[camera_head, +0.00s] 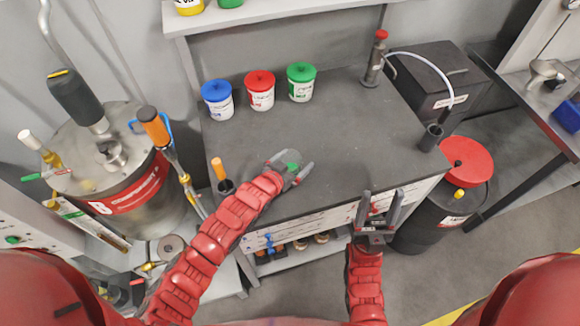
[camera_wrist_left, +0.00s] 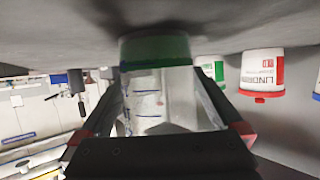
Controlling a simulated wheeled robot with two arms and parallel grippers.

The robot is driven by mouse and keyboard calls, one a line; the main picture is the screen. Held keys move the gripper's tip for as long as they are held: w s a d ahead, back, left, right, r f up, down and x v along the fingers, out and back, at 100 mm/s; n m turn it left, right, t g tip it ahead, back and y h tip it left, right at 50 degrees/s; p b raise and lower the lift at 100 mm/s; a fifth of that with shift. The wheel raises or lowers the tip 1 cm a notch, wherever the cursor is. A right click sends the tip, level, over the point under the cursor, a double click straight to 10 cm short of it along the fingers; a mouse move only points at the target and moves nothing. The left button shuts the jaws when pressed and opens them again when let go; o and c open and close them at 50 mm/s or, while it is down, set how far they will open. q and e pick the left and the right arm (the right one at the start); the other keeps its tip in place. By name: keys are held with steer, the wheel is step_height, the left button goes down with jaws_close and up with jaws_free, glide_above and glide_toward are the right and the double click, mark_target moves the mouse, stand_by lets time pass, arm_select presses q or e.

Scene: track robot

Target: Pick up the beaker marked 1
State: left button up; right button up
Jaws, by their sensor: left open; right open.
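A small clear beaker with green contents (camera_head: 292,168) stands on the dark bench top. In the left wrist view, which looks upside down, the beaker (camera_wrist_left: 150,95) shows blue lines and faint marks; I cannot read a number 1 on it. My left gripper (camera_head: 297,163) is open, with its fingers on either side of the beaker. The left wrist view also shows the two fingers flanking it; whether they touch it I cannot tell. My right gripper (camera_head: 381,195) is open and empty in front of the bench's front edge.
Blue (camera_head: 218,100), red (camera_head: 261,91) and green (camera_head: 301,82) lidded tubs stand at the back of the bench. A black cup with an orange-handled tool (camera_head: 223,178) stands left of my left forearm. Another dark cup (camera_head: 431,137) is at right. The middle is clear.

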arm_select(q)
steer(key=c, duration=1.3)
steer(key=shift+r, duration=0.1)
